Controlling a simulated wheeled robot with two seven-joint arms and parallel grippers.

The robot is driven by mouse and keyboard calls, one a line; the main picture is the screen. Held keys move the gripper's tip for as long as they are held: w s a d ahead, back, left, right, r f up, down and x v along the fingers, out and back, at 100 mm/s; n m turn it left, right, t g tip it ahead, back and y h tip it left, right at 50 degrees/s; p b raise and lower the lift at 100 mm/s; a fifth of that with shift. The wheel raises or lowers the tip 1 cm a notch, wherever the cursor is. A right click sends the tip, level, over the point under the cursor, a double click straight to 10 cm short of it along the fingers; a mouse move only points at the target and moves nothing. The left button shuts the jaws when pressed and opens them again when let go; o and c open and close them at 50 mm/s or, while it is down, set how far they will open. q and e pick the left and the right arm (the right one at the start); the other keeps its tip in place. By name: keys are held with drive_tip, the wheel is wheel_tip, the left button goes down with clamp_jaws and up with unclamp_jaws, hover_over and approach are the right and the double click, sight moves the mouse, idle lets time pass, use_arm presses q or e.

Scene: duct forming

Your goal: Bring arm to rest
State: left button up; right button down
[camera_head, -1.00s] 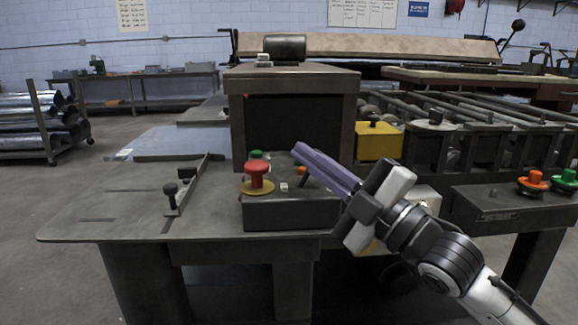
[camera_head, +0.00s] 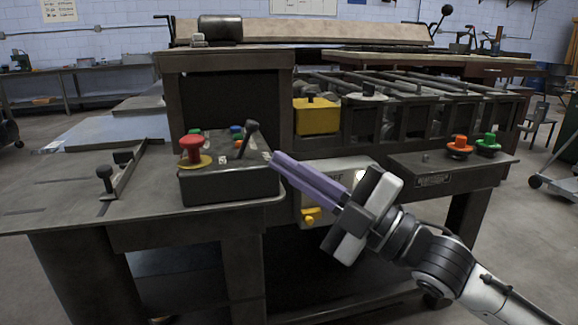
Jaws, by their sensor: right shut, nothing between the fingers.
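My right gripper (camera_head: 276,160) comes in from the lower right. Its long purple fingers are shut together with nothing between them. The tips are just right of the dark control box (camera_head: 228,186) in the picture; I cannot tell whether they touch it. The box carries a red mushroom button (camera_head: 191,146) on a yellow ring, a black lever (camera_head: 249,138) tilted to the right, and small green and blue buttons. My left gripper is not in view.
The machine table (camera_head: 60,190) spreads to the left, with a small black-knobbed bar (camera_head: 122,178) on it. A yellow box (camera_head: 316,116) stands behind the gripper. Orange (camera_head: 459,146) and green (camera_head: 488,143) knobs sit on a side panel at right. Open floor lies right.

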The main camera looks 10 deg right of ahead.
drive_tip(key=shift+f, duration=0.1)
